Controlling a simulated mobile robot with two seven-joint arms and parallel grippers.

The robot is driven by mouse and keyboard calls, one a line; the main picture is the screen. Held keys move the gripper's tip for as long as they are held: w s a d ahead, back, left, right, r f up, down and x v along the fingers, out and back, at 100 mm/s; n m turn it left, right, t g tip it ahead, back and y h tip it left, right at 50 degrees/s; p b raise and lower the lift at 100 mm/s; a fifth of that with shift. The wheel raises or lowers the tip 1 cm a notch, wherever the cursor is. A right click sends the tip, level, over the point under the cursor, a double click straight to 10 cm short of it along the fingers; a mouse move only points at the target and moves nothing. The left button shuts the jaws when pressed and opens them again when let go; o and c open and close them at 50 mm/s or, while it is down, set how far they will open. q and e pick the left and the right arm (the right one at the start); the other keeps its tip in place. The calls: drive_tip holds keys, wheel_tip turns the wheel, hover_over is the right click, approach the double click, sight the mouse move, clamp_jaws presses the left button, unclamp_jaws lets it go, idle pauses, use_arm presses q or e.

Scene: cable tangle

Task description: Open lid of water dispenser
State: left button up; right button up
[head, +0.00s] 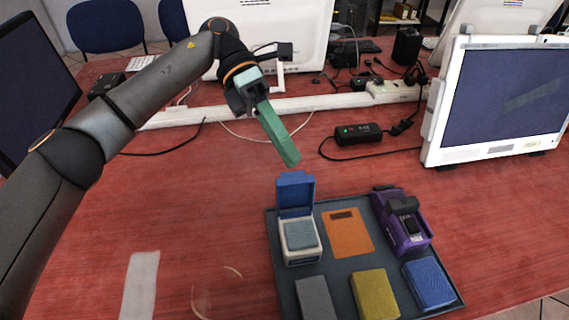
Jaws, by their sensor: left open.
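A small white box with a blue lid (295,194) sits at the back left of a dark tray (270,240); I take it for the water dispenser (299,254). The lid stands upright at the box's back edge, and the grey-blue top of the box shows in front of it. My left gripper (288,163) has green fingers that point down and to the right. Its fingertips are just behind and above the lid, seemingly apart from it. The fingers overlap in this view, the gripper is open, and nothing shows between them. My right gripper is not in view.
The tray also holds an orange panel (347,233), a purple device (402,222), and grey, yellow (375,294) and blue blocks. A black adapter (358,134) with cables lies behind. A white monitor (498,100) stands at right. The red table (190,200) is mostly clear at left.

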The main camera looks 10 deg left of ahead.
use_arm(q)
drive_tip(key=s+r, duration=0.3)
drive_tip(key=s, duration=0.5)
drive_tip(key=shift+d+r, duration=0.25)
drive_tip(key=shift+d, duration=0.1)
drive_tip(key=shift+c, duration=0.3)
